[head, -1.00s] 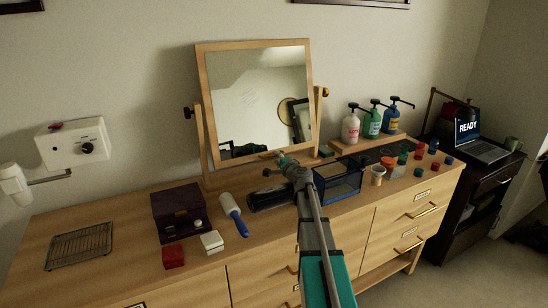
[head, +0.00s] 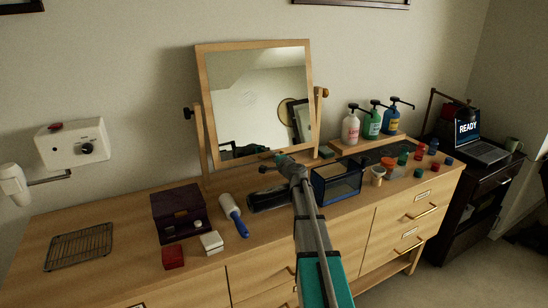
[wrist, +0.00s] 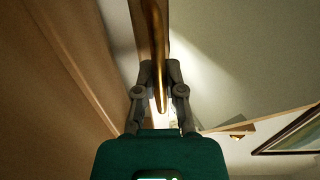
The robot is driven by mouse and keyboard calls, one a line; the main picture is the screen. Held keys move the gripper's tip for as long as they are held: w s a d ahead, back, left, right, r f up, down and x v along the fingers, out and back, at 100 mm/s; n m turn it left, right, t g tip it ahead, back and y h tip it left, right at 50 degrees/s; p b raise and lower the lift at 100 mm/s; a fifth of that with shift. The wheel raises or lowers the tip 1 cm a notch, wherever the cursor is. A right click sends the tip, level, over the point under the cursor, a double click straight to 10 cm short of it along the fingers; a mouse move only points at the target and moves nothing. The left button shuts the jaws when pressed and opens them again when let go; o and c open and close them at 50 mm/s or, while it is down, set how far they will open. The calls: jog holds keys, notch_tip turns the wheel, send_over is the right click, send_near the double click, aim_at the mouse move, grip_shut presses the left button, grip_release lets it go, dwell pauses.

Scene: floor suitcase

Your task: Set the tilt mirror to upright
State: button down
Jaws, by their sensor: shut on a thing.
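The tilt mirror (head: 258,100) has a wooden frame (head: 201,90) hung between two wooden posts (head: 202,140) on the dresser top. A dark knob (head: 188,113) is at its left pivot and a wooden knob (head: 323,93) at its right. Its exact tilt is hard to judge from the head view. In the head view my gripper partly hides the handle.
On the dresser (head: 120,230), a purple box (head: 178,212), a lint roller (head: 233,214) and a dark blue open bin (head: 337,182) stand in front of the mirror. Pump bottles (head: 372,122) and several small jars are to the right. A wire rack (head: 79,246) lies left.

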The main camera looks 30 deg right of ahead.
aim_at(269, 154)
jog(key=w, duration=0.1)
jog(key=w+f+b, duration=0.1)
jog(key=w, duration=0.3)
jog(key=shift+w+f+b, duration=0.1)
jog(key=shift+f+b, duration=0.2)
jog(key=shift+f, duration=0.05)
jog(key=c, duration=0.7)
grip_release()
